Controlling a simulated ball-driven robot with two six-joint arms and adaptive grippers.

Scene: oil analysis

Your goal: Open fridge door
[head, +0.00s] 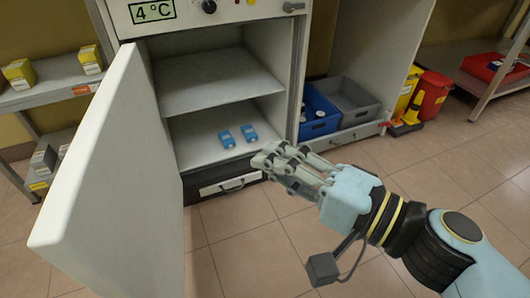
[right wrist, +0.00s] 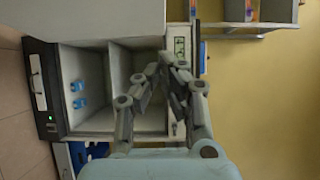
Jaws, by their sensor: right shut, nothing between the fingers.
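The fridge (head: 290,60) stands ahead with its door (head: 120,185) swung wide open to the left in the head view. Inside are shelves (head: 215,80), and two blue items (head: 237,136) lie on the lower one. A display on top reads 4 °C (head: 152,11). My right gripper (head: 268,158) is shut and empty in front of the fridge's lower right part, apart from the door. In the right wrist view its fingers (right wrist: 168,60) show before the fridge's open interior (right wrist: 95,70), which appears turned sideways. My left gripper is in neither view.
A blue bin (head: 318,125) and a grey bin (head: 350,100) stand in the open unit right of the fridge. A red container (head: 430,95) is further right. Shelves with yellow boxes (head: 20,74) are at left. The tiled floor in front is clear.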

